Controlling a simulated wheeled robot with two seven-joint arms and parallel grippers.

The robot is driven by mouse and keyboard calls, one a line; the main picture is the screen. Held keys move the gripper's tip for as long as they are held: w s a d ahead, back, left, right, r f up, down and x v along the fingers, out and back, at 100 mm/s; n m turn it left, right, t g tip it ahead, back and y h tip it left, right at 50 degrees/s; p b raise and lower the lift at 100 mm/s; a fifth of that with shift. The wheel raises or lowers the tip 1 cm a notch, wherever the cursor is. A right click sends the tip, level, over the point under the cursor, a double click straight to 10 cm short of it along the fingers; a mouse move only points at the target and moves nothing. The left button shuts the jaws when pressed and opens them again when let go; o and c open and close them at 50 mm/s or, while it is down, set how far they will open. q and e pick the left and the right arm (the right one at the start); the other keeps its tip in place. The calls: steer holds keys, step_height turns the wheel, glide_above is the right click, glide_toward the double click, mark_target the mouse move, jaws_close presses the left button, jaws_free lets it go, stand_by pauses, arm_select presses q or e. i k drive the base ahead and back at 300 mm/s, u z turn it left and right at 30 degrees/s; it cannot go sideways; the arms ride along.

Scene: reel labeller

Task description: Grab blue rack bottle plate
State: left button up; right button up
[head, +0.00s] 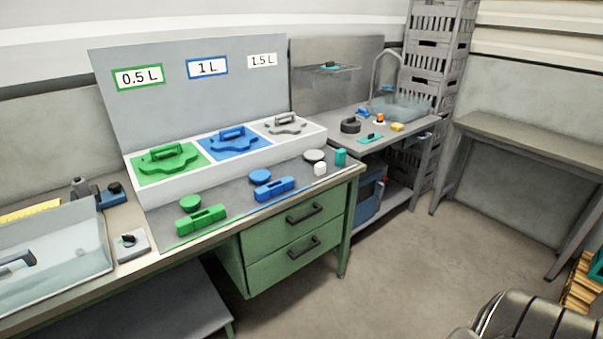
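The blue bottle plate (240,143) lies in the middle bay of the rack (168,185), on a blue panel. It is a flat, lobed plate with a raised bar handle on top. A sign reading 1 L (207,66) in a blue frame is on the board above it. A green plate (167,158) lies in the bay to its left, and a grey plate (284,125) in the bay to its right. Neither of my grippers is in view.
In front of the rack lie a green block (201,219), a blue block (273,189), a white block (320,169) and a teal cylinder (340,157). A clear tray (88,262) stands at left. Green drawers (300,250) are below. The floor at centre right is clear.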

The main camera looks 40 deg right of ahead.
mark_target(259, 176)
steer(key=z, duration=1.35)
steer(key=k, duration=0.65)
steer(key=z, duration=0.9)
steer(key=i, duration=2.45)
steer(key=u, duration=1.5)
steer(key=i, duration=0.9)
steer(key=u, duration=0.95)
